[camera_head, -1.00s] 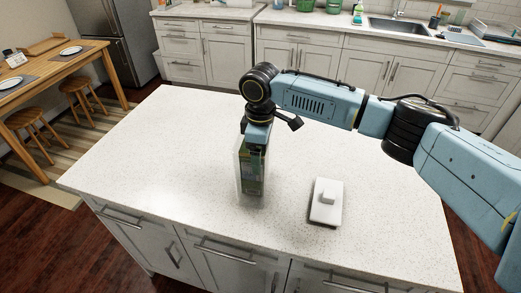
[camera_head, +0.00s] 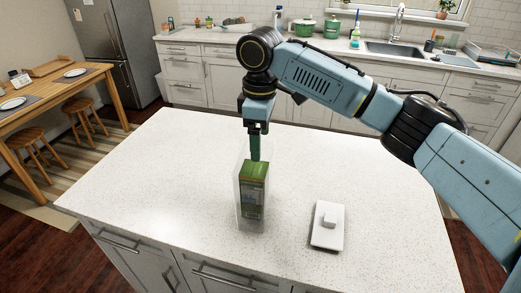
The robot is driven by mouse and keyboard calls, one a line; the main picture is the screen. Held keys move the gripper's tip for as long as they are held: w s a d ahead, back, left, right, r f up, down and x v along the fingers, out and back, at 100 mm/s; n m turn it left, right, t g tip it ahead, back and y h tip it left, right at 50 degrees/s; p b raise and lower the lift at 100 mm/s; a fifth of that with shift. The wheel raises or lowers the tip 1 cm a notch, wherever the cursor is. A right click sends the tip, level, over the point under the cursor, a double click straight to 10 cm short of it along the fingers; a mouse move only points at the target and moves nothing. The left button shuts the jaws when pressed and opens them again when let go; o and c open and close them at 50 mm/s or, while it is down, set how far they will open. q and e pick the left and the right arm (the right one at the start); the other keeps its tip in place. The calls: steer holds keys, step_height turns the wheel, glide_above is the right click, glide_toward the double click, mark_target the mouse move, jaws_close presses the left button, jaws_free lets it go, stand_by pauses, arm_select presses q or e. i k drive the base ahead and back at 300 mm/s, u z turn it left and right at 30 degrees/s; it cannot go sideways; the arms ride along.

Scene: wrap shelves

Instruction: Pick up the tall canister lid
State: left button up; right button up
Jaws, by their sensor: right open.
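The tall canister lid (camera_head: 331,238) is a white rectangular plate with a small square knob. It lies flat on the white counter, right of the canister. The tall canister (camera_head: 242,212) is clear and upright, with a green box (camera_head: 253,188) standing inside it. My right gripper (camera_head: 256,155) is open and points down above the green box, at the canister's mouth. It is to the left of the lid and apart from it. Its fingertips are small and partly seen through the clear wall. My left gripper is not in view.
The speckled white counter (camera_head: 160,180) is otherwise clear, with free room left of the canister and around the lid. Its front edge runs close below both. A dining table (camera_head: 45,91) with stools stands at the far left. Kitchen cabinets (camera_head: 205,72) and a sink are behind.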

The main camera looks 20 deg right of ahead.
mark_target(321, 237)
steer(key=z, duration=1.25)
